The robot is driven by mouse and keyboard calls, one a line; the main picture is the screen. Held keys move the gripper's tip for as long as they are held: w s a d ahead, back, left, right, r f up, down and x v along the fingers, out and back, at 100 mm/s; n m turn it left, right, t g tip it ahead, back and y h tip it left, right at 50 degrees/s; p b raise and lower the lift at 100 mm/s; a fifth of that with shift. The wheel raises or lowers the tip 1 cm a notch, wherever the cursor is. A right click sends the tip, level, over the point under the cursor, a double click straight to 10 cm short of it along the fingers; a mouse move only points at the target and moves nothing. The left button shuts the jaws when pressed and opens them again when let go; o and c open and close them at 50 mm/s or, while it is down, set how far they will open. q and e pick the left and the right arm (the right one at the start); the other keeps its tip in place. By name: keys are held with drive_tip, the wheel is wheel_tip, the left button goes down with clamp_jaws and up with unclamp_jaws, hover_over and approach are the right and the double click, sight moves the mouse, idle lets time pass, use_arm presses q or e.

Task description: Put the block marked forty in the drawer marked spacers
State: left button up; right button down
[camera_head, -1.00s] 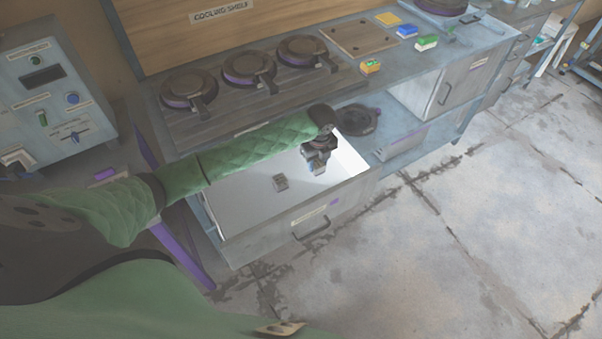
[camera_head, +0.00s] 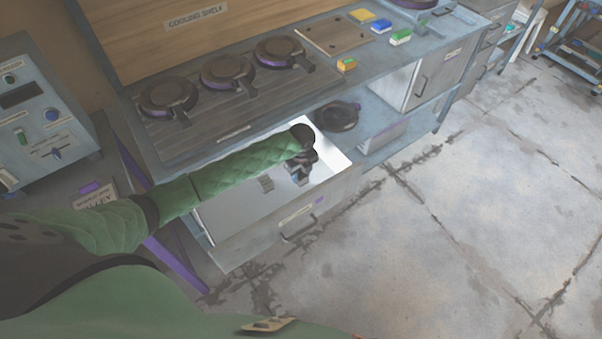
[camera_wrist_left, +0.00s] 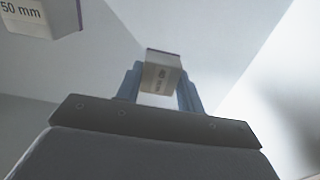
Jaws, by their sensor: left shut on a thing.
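The open drawer (camera_head: 325,208) under the counter has a pale interior and a front label too small to read. My left gripper (camera_head: 299,179) reaches down inside it, near its right side. In the left wrist view its two blue fingers (camera_wrist_left: 160,88) are shut on a small pale block (camera_wrist_left: 162,73); its marking is too blurred to read surely. I cannot tell whether this block touches the drawer floor. Another block (camera_head: 266,184) lies in the drawer to the left of the gripper; it reads 50 mm in the left wrist view (camera_wrist_left: 40,14). My right gripper is not seen.
Several dark round pans or plates (camera_head: 228,75) stand on the counter above the drawer. A dark round pan (camera_head: 338,115) sits on the lower shelf right of the drawer. Small coloured blocks (camera_head: 400,37) lie at the counter's right. A control box (camera_head: 45,115) stands at left.

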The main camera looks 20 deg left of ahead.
sight(301, 175)
use_arm(q)
drive_tip(key=o, duration=1.1)
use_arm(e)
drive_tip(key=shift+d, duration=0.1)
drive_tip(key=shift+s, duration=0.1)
use_arm(q)
drive_tip(key=shift+r, duration=0.55)
drive_tip(key=shift+r+b, duration=0.45)
drive_tip(key=shift+r, duration=0.15)
wheel_tip(301, 175, up, 10)
drive_tip(key=b, duration=0.2)
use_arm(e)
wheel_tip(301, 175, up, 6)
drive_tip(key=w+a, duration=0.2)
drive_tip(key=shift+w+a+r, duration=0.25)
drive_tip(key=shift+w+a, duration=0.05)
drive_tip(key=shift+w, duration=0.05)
use_arm(q)
drive_tip(key=shift+f, duration=0.1)
